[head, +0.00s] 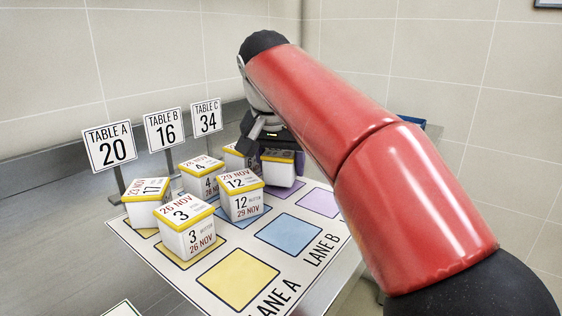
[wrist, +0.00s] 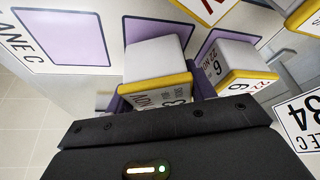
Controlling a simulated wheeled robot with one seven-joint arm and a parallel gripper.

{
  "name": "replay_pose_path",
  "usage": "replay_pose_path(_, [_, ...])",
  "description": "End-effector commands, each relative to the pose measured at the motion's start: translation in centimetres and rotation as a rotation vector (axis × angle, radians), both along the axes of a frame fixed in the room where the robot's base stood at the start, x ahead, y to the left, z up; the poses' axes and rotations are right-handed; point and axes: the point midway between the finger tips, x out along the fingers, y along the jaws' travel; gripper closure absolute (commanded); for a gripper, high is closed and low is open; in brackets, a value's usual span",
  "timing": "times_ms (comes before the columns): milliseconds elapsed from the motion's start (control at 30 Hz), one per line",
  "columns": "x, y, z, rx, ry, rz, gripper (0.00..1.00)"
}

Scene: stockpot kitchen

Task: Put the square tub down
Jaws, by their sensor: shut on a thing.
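My gripper (head: 270,148) is shut on a square white tub (head: 278,174) with a yellow-edged lid. In the wrist view this tub (wrist: 150,56) sits between purple finger parts, and its label is partly covered by the gripper body. It is at the purple lane of the printed mat (head: 150,244), at the far side in the head view. I cannot tell whether its base touches the mat. A neighbouring tub marked 6 (wrist: 240,62) stands close beside it on a purple square in the wrist view.
Tubs marked 17 (head: 147,202), 3 (head: 185,229), 12 (head: 240,196) and 4 (head: 202,178) crowd the mat's left and middle. Signs for Table A (head: 109,147), Table B (head: 164,130) and Table C (head: 206,117) stand behind. Front yellow (head: 238,280), blue (head: 289,236) and purple (head: 319,202) squares are bare.

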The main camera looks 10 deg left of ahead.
Motion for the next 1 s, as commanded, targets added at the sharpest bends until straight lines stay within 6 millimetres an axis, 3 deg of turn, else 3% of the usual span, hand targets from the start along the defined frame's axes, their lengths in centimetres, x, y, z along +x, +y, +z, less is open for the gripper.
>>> replay_pose_path(567, [0.0,0.0,-1.1,0.0,0.0,0.0,0.72])
replay_pose_path(600, [0.0,0.0,-1.1,0.0,0.0,0.0,0.43])
replay_pose_path(700, [0.0,0.0,-1.0,0.0,0.0,0.0,0.3])
replay_pose_path(800, [0.0,0.0,-1.1,0.0,0.0,0.0,0.2])
replay_pose_path(1000, [0.0,0.0,-1.1,0.0,0.001,0.0,0.2])
